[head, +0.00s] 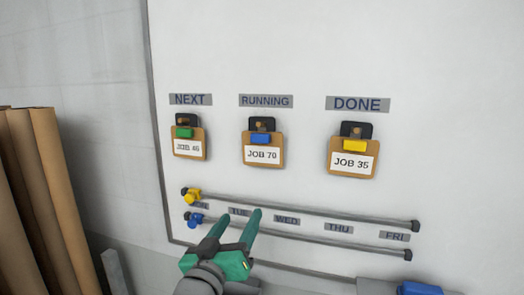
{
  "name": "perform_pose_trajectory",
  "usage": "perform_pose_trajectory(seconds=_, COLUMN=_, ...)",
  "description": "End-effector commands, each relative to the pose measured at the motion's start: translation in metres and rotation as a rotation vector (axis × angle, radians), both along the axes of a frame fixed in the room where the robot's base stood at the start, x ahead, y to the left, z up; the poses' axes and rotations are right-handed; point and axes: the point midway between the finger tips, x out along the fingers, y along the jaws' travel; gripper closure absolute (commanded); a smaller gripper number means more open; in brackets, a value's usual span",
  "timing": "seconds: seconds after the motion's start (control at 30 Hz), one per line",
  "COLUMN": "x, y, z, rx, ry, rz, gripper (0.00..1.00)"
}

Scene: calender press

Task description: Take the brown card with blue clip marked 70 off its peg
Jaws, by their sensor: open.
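The brown card with the blue clip (262,156), marked JOB 70, hangs on its dark peg plate (263,124) under the RUNNING label. It hangs upright, between the other two cards. My gripper (238,217) is open and empty, with green fingers pointing up at the board. In the picture it is below the card, in front of the lower rails and the day labels, and apart from the card. How far its tips are from the board I cannot tell.
A green-clip card (189,148) marked JOB 45 or similar hangs left, a yellow-clip JOB 35 card (352,162) right. Two dark rails (330,218) cross the white board (440,150) below, with yellow and blue pieces at their left ends. Brown rolls (50,190) stand far left.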

Motion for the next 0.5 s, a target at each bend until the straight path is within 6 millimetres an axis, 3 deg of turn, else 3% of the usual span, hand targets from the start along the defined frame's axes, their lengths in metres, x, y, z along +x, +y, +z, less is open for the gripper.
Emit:
perform_pose_trajectory(seconds=0.03, x=-0.003, y=0.001, z=0.024, rx=0.025, ry=-0.013, rz=-0.006, gripper=0.43)
perform_pose_trajectory(seconds=0.2, x=-0.016, y=0.000, z=0.083, rx=0.109, ry=-0.018, rz=-0.027, gripper=0.43)
perform_pose_trajectory(seconds=0.4, x=-0.040, y=-0.003, z=0.143, rx=0.218, ry=-0.018, rz=-0.031, gripper=0.43)
perform_pose_trajectory(seconds=0.5, x=-0.052, y=-0.005, z=0.165, rx=0.264, ry=-0.014, rz=-0.028, gripper=0.43)
